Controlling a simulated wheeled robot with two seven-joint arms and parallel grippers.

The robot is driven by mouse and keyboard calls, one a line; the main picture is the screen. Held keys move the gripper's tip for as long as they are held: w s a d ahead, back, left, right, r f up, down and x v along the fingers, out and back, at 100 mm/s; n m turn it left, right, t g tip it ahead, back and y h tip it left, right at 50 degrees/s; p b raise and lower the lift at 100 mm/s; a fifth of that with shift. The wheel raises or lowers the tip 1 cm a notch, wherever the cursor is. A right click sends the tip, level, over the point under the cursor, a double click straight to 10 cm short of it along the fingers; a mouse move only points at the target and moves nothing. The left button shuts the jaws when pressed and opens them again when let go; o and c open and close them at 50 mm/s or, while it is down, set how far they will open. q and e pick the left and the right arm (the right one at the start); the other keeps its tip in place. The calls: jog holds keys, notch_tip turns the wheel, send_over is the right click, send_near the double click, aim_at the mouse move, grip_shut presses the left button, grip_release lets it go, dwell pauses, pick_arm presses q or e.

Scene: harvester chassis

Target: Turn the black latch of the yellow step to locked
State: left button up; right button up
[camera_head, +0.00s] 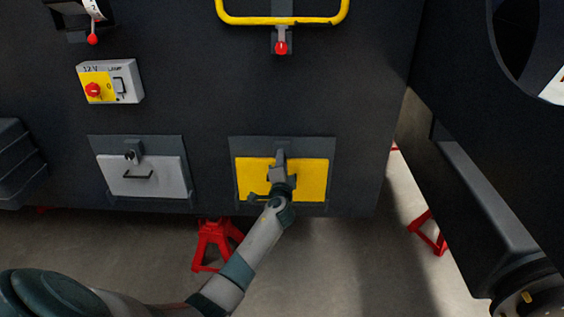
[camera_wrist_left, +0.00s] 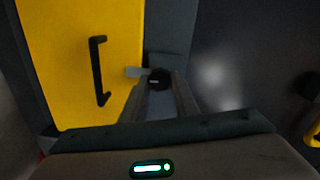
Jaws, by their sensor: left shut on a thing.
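The yellow step (camera_head: 311,180) is a flat yellow panel standing upright in a dark frame low on the chassis. In the left wrist view, the yellow step (camera_wrist_left: 70,50) fills the left side, with a black bar handle (camera_wrist_left: 98,70) on it. The black latch (camera_head: 281,154) sits at the step's top middle, and my left gripper partly hides it. In the wrist view, the black latch (camera_wrist_left: 158,77) lies between my fingertips, and a grey tab beside it reaches over the step's edge. My left gripper (camera_head: 278,172) is shut on the latch. My right gripper is not in view.
A grey step (camera_head: 170,180) with its own latch is to the left. A switch box (camera_head: 110,82) with a red knob is above it. A yellow rail (camera_head: 282,20) and a red-tipped lever (camera_head: 281,46) are above the yellow step. Red stands (camera_head: 214,243) are on the floor below.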

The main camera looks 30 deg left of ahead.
pick_arm(q)
jog(key=shift+f, duration=0.1)
jog(key=o, duration=1.1)
jog(key=shift+c, duration=0.2)
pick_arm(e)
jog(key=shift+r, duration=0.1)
pick_arm(q)
jog(key=v, duration=1.7)
jog(key=shift+s+d, duration=0.15)
jog(key=shift+d, duration=0.05)
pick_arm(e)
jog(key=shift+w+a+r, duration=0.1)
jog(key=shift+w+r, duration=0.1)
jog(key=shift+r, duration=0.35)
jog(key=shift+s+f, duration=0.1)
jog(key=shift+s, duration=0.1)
